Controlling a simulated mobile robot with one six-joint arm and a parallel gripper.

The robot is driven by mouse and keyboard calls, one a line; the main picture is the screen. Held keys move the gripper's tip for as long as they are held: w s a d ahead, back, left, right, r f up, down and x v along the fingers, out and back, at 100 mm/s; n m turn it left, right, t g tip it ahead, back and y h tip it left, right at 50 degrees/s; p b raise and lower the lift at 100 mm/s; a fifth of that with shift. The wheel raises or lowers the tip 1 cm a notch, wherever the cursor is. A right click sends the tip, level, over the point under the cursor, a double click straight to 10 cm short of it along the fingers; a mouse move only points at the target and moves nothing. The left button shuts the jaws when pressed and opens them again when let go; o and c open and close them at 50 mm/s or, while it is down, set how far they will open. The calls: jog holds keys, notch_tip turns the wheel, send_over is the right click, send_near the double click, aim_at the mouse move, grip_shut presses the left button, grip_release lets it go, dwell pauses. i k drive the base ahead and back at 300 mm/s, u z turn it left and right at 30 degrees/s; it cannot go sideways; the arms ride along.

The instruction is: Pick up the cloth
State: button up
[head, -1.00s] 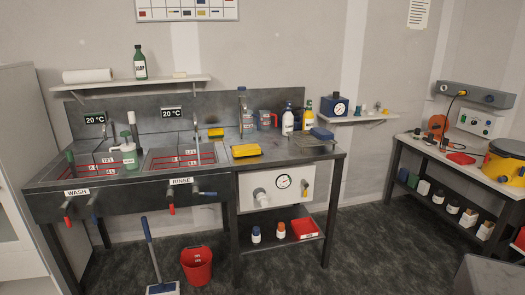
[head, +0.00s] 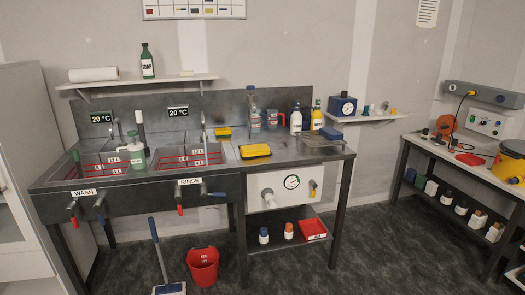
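No item is clearly recognisable as a cloth. My gripper is not in view.
The steel bench (head: 215,207) carries a wash sink (head: 95,168) and a rinse sink (head: 185,157). Bottles (head: 296,122) stand behind the tray. A red bucket (head: 203,266) and a blue-handled tool (head: 160,250) stand in front on the floor. A second bench (head: 455,165) is at right.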

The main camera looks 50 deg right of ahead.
aim_at(247, 151)
jog(key=u, duration=0.05)
jog(key=i, duration=1)
jog(key=z, duration=0.05)
